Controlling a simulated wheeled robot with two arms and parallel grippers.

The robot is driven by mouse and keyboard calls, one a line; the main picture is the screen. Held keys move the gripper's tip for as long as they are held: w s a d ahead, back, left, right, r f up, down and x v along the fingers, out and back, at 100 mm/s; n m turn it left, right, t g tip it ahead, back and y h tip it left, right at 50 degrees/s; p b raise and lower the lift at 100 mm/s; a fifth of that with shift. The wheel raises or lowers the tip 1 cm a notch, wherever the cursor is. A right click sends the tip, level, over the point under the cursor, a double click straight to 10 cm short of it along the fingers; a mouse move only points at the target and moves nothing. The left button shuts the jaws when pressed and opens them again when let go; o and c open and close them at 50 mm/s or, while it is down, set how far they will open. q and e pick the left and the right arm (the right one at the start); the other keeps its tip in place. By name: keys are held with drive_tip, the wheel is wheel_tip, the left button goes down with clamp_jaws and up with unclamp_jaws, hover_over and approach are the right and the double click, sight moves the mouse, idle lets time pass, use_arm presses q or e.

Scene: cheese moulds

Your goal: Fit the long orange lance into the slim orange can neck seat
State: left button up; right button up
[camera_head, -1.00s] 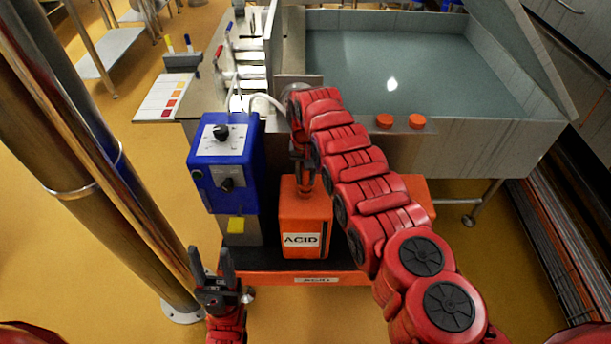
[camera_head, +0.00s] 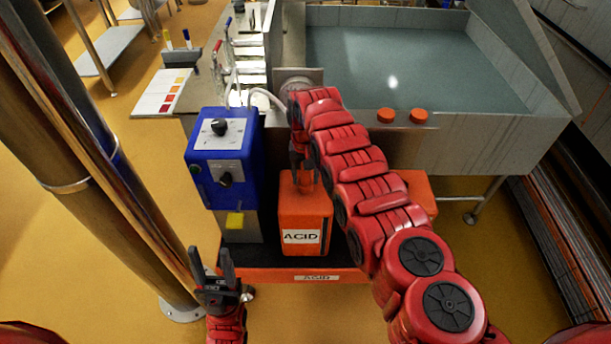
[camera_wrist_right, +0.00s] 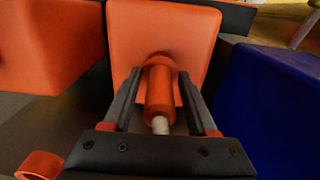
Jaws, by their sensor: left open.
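The orange can labelled ACID (camera_head: 303,236) stands on a dark-topped orange platform. Its top face fills the upper middle of the right wrist view (camera_wrist_right: 190,30). The orange lance (camera_wrist_right: 160,92) meets that top at a dark ring, its pale end towards the camera; how deep it sits I cannot tell. My right gripper (camera_head: 301,172) is over the can, its fingers on both sides of the lance (camera_wrist_right: 160,74). Whether they press on it is unclear. My left gripper (camera_head: 211,256) is open and empty, left of the platform's front edge.
A blue pump box (camera_head: 224,155) with dials stands left of the can, with pale hoses behind it. Another orange can (camera_head: 420,193) is partly hidden behind my right arm. Two orange caps (camera_head: 386,115) (camera_head: 418,116) lie by the water basin (camera_head: 420,60). A metal post (camera_head: 75,150) stands at left.

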drive_tip(key=shift+o, duration=0.4)
drive_tip(key=shift+r+p, duration=0.35)
drive_tip(key=shift+r, duration=0.25)
wheel_tip(320, 180, up, 3)
drive_tip(key=shift+f+p, duration=0.2)
drive_tip(key=shift+p, duration=0.5)
wheel_tip(320, 180, up, 8)
drive_tip(key=shift+r+b, duration=0.1)
drive_tip(key=shift+b, duration=0.45)
wheel_tip(320, 180, up, 6)
drive_tip(key=shift+f+p, duration=0.25)
drive_tip(key=shift+p, duration=0.15)
drive_tip(key=shift+f, duration=0.1)
